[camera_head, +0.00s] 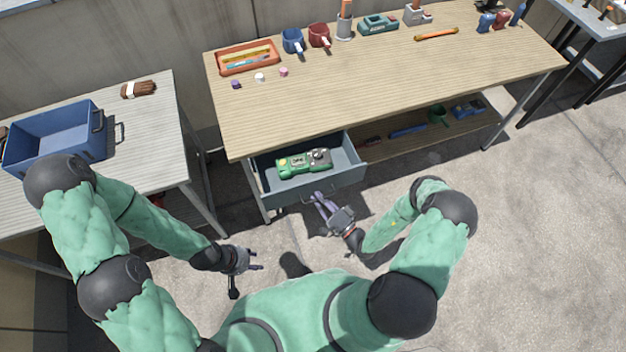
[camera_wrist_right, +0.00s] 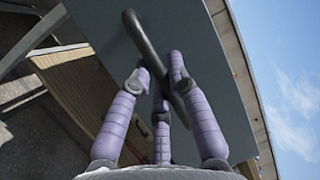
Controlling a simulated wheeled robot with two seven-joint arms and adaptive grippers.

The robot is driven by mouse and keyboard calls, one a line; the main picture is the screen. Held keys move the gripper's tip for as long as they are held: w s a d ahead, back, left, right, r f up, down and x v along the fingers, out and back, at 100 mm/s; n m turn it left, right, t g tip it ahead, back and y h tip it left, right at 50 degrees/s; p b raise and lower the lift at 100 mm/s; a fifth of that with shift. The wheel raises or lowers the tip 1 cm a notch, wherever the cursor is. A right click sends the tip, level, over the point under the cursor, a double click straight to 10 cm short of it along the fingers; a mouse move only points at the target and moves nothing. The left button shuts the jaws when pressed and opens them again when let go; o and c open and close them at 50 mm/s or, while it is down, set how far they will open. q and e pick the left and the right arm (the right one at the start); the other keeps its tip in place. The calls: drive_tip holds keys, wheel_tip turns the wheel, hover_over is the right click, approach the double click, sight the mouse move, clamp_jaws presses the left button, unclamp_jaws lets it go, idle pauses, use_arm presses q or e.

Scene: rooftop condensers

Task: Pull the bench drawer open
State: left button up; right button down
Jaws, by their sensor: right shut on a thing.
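The bench drawer (camera_head: 346,178) is grey and stands pulled out from under the left part of the wooden bench. A green device (camera_head: 303,162) lies inside it. My right gripper (camera_head: 321,198) is at the drawer's front, with its purple fingers shut on the dark bar handle (camera_wrist_right: 143,44). In the right wrist view the fingers (camera_wrist_right: 165,80) are around the handle, close to the grey drawer front (camera_wrist_right: 205,75). My left gripper (camera_head: 250,262) hangs empty over the floor, left of the drawer, with its fingers spread apart.
A lower shelf (camera_head: 425,135) carries more items. A side table (camera_head: 150,105) with a blue bin (camera_head: 55,138) stands at the left. Concrete floor is clear at the right.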

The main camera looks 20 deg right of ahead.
drive_tip(key=s, duration=0.6)
drive_tip(key=shift+s, duration=0.25)
drive_tip(key=shift+d, duration=0.15)
drive_tip(key=c, duration=1.4)
unclamp_jaws()
drive_tip(key=v, duration=1.2)
drive_tip(key=shift+f, duration=0.1)
